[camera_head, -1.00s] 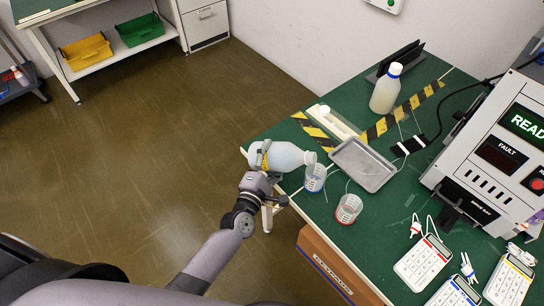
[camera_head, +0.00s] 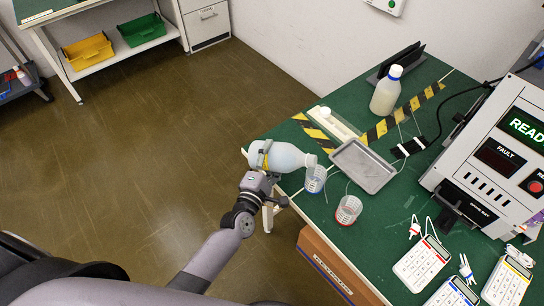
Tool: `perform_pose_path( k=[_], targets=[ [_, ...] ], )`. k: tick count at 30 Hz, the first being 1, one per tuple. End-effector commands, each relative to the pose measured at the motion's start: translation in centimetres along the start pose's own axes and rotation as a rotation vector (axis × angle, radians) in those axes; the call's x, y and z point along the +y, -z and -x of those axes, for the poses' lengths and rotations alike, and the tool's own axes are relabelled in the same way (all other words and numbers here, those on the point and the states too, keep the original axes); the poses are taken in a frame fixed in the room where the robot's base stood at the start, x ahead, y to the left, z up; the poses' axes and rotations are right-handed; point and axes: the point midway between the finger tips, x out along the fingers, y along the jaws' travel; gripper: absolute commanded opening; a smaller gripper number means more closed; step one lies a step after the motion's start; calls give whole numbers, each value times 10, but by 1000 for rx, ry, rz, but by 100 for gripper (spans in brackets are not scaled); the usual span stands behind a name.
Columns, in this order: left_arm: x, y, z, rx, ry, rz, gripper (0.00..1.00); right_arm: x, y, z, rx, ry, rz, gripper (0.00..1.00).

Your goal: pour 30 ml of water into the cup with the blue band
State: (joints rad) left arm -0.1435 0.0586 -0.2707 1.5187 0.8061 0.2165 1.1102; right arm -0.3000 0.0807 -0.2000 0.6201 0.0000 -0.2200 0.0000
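My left gripper (camera_head: 263,160) is shut on a whitish bottle (camera_head: 288,157) at the left edge of the green table. The bottle lies almost level in the air, its open mouth pointing right. The cup with the blue band (camera_head: 315,181) stands upright on the table just below and right of the bottle's mouth. I cannot make out a stream or the water level in the cup. A similar cup with a red band (camera_head: 348,211) stands upright nearer to me on the right. My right gripper is not in view.
A grey tray (camera_head: 363,166) lies right of the cups. A second bottle with a blue cap (camera_head: 386,92) stands at the back. A tester with a READY display (camera_head: 490,150) and several keypads (camera_head: 422,262) are on the right. A box (camera_head: 335,268) is under the table edge.

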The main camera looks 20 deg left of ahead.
Motion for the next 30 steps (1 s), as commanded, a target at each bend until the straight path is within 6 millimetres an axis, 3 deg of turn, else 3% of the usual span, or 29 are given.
perform_pose_path(
  k=[30],
  targets=[
    [4,0,0,5,-4,-99,28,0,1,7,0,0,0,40]
  ],
)
